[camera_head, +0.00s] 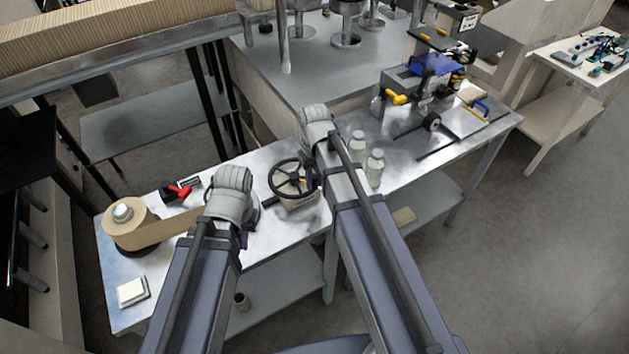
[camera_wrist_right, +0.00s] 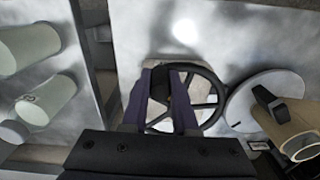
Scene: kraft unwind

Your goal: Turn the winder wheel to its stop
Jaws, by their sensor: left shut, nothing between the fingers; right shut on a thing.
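The winder wheel (camera_head: 290,178) is a dark spoked ring on a small pale base on the metal bench. It also shows in the right wrist view (camera_wrist_right: 217,88). My right gripper (camera_wrist_right: 172,78) is at the wheel's rim, its purple fingers shut on a dark part there, which looks like the wheel's handle; the fingers partly hide it. In the head view my right arm partly covers the wheel's right side. My left gripper (camera_head: 252,214) is shut and empty, left of the wheel and apart from it, mostly hidden by its wrist.
A kraft paper roll (camera_head: 130,224) stands at the bench's left, its strip running right behind my left wrist. A red-handled tool (camera_head: 179,191) and white block (camera_head: 132,291) lie nearby. Two bottles (camera_head: 375,167) (camera_head: 357,145) stand right of my right arm.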

